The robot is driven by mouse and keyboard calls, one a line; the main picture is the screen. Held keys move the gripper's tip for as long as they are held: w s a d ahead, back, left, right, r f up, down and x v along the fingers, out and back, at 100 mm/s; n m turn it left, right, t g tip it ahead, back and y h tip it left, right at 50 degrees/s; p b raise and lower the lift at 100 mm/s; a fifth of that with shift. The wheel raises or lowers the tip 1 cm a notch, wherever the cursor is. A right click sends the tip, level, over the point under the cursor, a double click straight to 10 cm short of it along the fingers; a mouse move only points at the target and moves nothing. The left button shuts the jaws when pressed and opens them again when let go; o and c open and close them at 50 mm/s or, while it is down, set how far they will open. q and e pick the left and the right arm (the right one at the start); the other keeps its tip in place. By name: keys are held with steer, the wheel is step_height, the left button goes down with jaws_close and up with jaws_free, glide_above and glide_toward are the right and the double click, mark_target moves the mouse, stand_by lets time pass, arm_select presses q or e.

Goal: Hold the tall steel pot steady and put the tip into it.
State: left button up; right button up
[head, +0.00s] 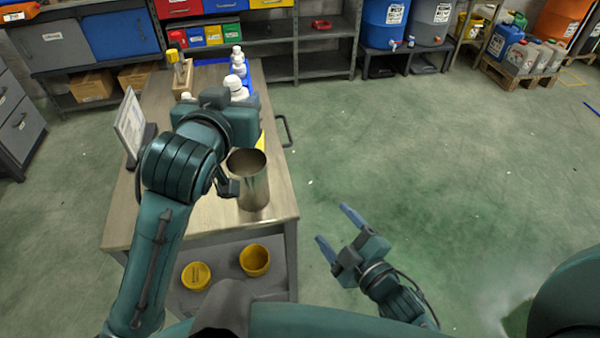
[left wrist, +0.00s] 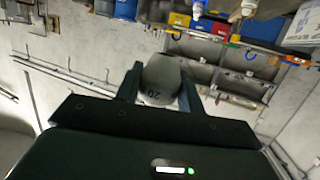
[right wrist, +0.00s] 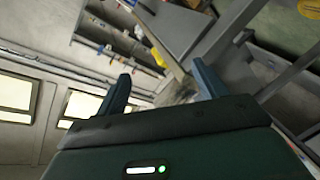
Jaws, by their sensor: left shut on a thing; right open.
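The tall steel pot (head: 252,186) stands upright on the wooden bench (head: 185,222) near its front right corner, with its open top facing up. My left gripper (head: 215,104) is beyond the pot in the head view, its fingers hidden there. In the left wrist view its fingers are shut on a grey rounded piece (left wrist: 160,82) marked 20. I cannot tell for sure whether that piece is the tip. My right gripper (head: 336,229) is open and empty, to the right of the bench over the floor. It also shows open in the right wrist view (right wrist: 162,88).
White bottles (head: 236,86) stand in a blue holder at the far end of the bench. A tilted screen (head: 131,125) stands at its left edge. Two yellow containers (head: 255,260) sit on the lower shelf.

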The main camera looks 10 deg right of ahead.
mark_target(250, 183)
steer(key=o, duration=0.3)
steer(key=w+a+r+n+t+y, duration=0.1)
steer(key=w+r+n+y, duration=0.3)
steer(key=n, duration=0.8)
steer(key=shift+w+a+r+y, duration=0.35)
steer(key=shift+r+y, duration=0.15)
steer(key=shift+r, duration=0.2)
steer(key=shift+o, duration=0.5)
steer(key=n+g+y, duration=0.1)
steer(key=n, duration=0.3)
steer(key=w+a+r+n+g+y, duration=0.1)
steer(key=n+y, duration=0.1)
steer(key=n, duration=0.2)
steer(key=a+r+n+g+y, duration=0.1)
steer(key=n+y, duration=0.1)
steer(key=n, duration=0.2)
steer(key=shift+w+g, duration=0.2)
steer(key=shift+g, duration=0.1)
steer(key=w+a+n+g, duration=0.1)
steer(key=a+n+g, duration=0.1)
steer(key=a+n, duration=0.2)
steer(key=w+a+f+n+g+y, duration=0.1)
steer(key=w+a+n+g, duration=0.1)
steer(key=a+n, duration=0.2)
steer(key=w+a+n+g, duration=0.2)
steer(key=a+n, duration=0.2)
steer(key=shift+f+y, duration=0.3)
steer(key=shift+y, duration=0.1)
steer(key=shift+c, duration=0.3)
steer(key=c, duration=1)
